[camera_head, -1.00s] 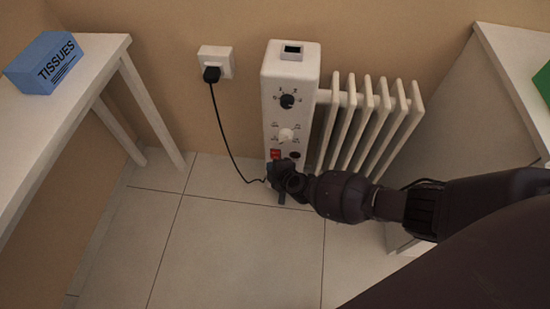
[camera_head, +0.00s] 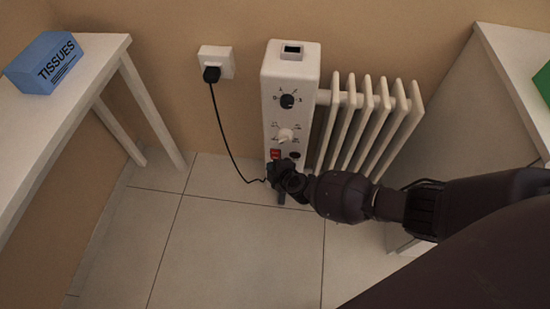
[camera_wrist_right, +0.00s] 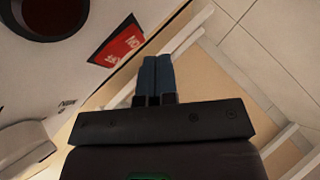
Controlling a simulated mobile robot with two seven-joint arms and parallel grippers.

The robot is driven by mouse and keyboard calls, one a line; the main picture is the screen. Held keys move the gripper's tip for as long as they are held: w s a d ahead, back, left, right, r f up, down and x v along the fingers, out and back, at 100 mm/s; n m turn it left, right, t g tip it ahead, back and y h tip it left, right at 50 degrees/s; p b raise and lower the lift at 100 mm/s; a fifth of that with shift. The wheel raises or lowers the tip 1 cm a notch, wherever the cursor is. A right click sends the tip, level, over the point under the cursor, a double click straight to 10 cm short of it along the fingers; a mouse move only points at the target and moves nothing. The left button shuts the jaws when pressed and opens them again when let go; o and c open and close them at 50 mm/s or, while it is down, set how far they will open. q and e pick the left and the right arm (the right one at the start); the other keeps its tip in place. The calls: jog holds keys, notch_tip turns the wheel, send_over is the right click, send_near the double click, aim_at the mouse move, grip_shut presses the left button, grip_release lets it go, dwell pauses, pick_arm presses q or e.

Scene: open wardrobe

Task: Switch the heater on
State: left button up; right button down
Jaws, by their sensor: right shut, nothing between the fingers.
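The white heater (camera_head: 270,105) stands against the wall, with two dials on its front panel. Its red switch (camera_head: 275,154) sits low on the panel and also shows in the right wrist view (camera_wrist_right: 118,46), with white lettering on it. My right gripper (camera_head: 273,166) is shut and empty, just below the switch in the head view. In the right wrist view its closed blue-grey fingers (camera_wrist_right: 154,77) point toward the panel beside the switch. I cannot tell whether they touch it. My left gripper is out of view.
The heater's black cord runs to a plug in the wall socket (camera_head: 216,62). A white table (camera_head: 105,55) with a blue tissue box (camera_head: 43,62) stands at left. A white cabinet (camera_head: 470,110) stands at right. The tiled floor (camera_head: 235,250) in front is clear.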

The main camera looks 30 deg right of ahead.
jog(key=shift+w+d, duration=0.1)
jog(key=shift+w, duration=0.1)
dwell(0.4)
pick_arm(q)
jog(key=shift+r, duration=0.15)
pick_arm(e)
jog(key=shift+w+d, duration=0.15)
jog(key=shift+w+d, duration=0.15)
jog(key=shift+w, duration=0.15)
dwell(0.6)
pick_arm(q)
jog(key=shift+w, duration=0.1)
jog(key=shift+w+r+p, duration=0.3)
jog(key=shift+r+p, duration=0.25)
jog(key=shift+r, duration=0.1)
pick_arm(e)
jog(key=shift+s+a, duration=0.4)
jog(key=shift+s, duration=0.25)
